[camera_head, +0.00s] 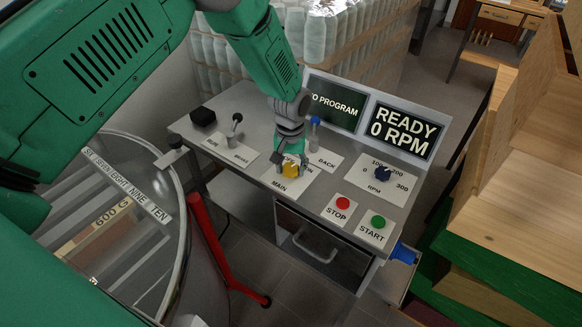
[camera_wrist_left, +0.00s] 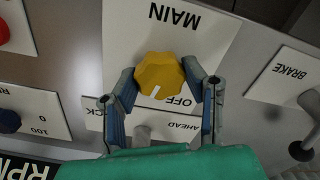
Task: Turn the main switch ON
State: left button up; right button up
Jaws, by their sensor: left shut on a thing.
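The main switch is a yellow lobed knob (camera_head: 290,170) on a white plate (camera_head: 283,186) marked MAIN on the grey console. It also shows in the left wrist view (camera_wrist_left: 160,73), with a white pointer mark at its lower edge, just beside the word OFF. The ON label shows partly in the head view and is hidden in the wrist view. My left gripper (camera_head: 290,162) reaches down from above and is shut on the knob, one finger on each side, as the left wrist view (camera_wrist_left: 166,88) shows. My right gripper is out of view.
The console (camera_head: 236,104) has a lever (camera_head: 235,126), a blue-topped lever (camera_head: 315,124), an RPM dial (camera_head: 383,174), a red STOP button (camera_head: 343,203) and a green START button (camera_head: 378,222). The screen (camera_head: 402,128) reads READY 0 RPM. Wooden boxes (camera_head: 530,150) stand at right.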

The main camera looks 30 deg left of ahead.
aim_at(291, 167)
pick_arm(q)
jog(key=shift+w+r+m, duration=0.1)
jog(key=shift+w+m, duration=0.1)
jog(key=shift+m, duration=2)
jog(key=o, duration=1.1)
notch_tip(291, 167, up, 12)
jog(key=shift+f, duration=0.2)
